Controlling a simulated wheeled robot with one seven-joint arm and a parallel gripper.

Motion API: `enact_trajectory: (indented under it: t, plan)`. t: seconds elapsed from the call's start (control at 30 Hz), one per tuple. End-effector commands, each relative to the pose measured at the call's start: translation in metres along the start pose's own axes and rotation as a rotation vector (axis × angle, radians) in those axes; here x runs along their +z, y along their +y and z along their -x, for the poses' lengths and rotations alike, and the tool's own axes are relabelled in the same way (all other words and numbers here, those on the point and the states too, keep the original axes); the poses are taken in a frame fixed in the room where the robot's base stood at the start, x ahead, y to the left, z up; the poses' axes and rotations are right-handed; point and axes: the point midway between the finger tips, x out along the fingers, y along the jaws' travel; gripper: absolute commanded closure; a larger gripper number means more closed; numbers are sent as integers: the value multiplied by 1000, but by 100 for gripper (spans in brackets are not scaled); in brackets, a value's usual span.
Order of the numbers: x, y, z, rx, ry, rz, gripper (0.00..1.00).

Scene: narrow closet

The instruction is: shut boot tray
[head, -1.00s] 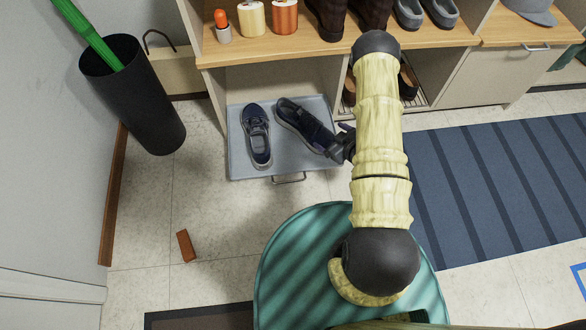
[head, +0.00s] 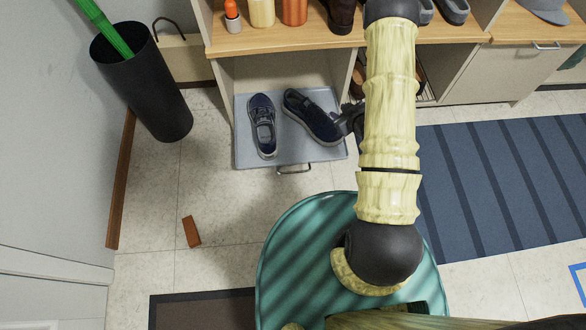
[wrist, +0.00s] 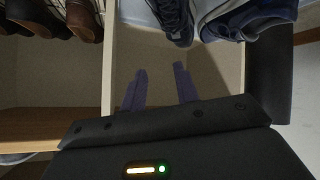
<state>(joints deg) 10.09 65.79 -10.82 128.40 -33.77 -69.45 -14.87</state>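The boot tray (head: 275,158) is a flat grey-blue pull-out tray, standing out from the low bay under the wooden shelf. Its metal handle (head: 294,170) is on the front edge. A pair of dark blue shoes (head: 263,126) lies on it; the right one (head: 312,117) is tilted outward. My gripper (head: 352,116) is at the tray's right edge, beside the right shoe and partly hidden by my arm. In the wrist view my gripper's two purple fingers (wrist: 161,88) are apart with nothing between them. I cannot tell whether it touches the tray.
A black umbrella bin (head: 143,85) stands at the left wall. A reddish-brown block (head: 191,231) lies on the floor. A striped blue rug (head: 500,185) covers the right floor. Bottles and shoes stand on the wooden shelf (head: 285,40). The floor before the tray's left part is clear.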

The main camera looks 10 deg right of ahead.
Motion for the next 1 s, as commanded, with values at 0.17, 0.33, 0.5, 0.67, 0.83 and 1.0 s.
enact_trajectory:
  t: [0.17, 0.33, 0.5, 0.67, 0.83, 1.0]
  plan:
    - [-58, 21, 37, 54, -123, -40, 69]
    - [-101, 29, 79, 96, -241, -108, 69]
    - [-138, 25, 130, 123, -352, -192, 69]
    - [-168, 12, 184, 133, -450, -283, 69]
    - [-193, -12, 246, 124, -550, -384, 69]
    - [-209, -41, 304, 99, -643, -475, 69]
